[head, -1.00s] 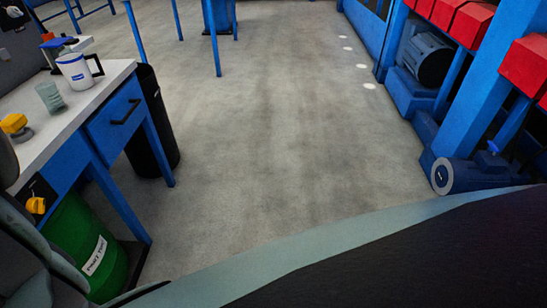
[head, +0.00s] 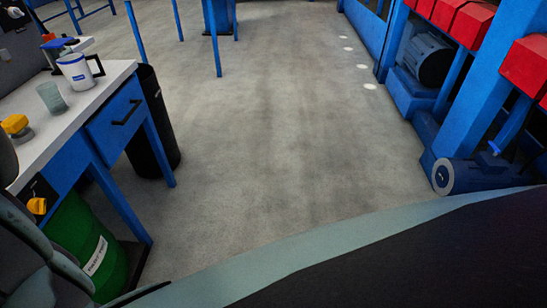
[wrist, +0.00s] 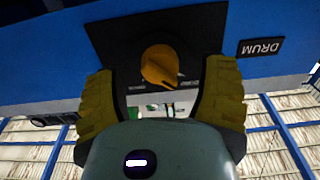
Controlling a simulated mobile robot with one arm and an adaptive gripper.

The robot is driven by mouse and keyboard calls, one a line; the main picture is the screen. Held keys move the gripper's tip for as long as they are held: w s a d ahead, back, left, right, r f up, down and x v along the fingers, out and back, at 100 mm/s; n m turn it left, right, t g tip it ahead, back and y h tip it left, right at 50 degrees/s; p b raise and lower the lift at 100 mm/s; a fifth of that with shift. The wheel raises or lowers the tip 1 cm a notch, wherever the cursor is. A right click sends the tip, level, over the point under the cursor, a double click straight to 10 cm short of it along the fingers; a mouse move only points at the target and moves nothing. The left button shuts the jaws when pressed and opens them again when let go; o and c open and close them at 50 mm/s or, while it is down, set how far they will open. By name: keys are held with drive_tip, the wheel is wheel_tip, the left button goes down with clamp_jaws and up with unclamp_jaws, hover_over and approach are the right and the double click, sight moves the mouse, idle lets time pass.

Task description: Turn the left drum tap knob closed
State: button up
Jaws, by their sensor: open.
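The drum tap knob (wrist: 160,65) is a yellow knob with a dark mark, on a black plate (wrist: 112,32) in the bench's blue front. A "DRUM" label (wrist: 262,47) is at the plate's right. In the head view the knob (head: 37,205) shows at the left, on the blue bench front above the green drum (head: 85,245). My gripper (wrist: 160,82) is open. Its yellow-padded fingers stand to the left and right of the knob, with gaps on both sides. The small plate lettering is too small to read.
The bench top (head: 75,110) carries a grey-green cup (head: 52,98), a white mug (head: 77,71) and a yellow-topped item (head: 16,125). A black bin (head: 150,125) stands beside the bench. Blue machinery (head: 470,172) lines the right. The middle floor is open.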

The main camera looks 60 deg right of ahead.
drive_tip(key=v, duration=1)
drive_tip(key=shift+s, duration=0.15)
drive_tip(key=shift+d, duration=0.15)
